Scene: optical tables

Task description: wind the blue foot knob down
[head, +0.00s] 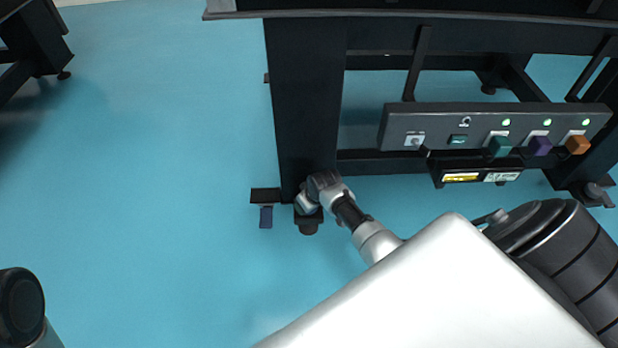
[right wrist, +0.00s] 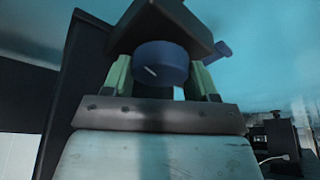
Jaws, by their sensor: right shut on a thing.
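The blue foot knob (right wrist: 160,63) shows in the right wrist view under a dark foot plate (right wrist: 160,28). It is a short round cylinder with a pale line on its face. My right gripper (right wrist: 162,75) has a green finger on each side of the knob and is shut on it. In the head view my right gripper (head: 312,194) is low at the foot of the near table leg (head: 305,100). The knob cannot be made out there. My left gripper is not in view.
The blue floor (head: 160,170) at left is clear.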

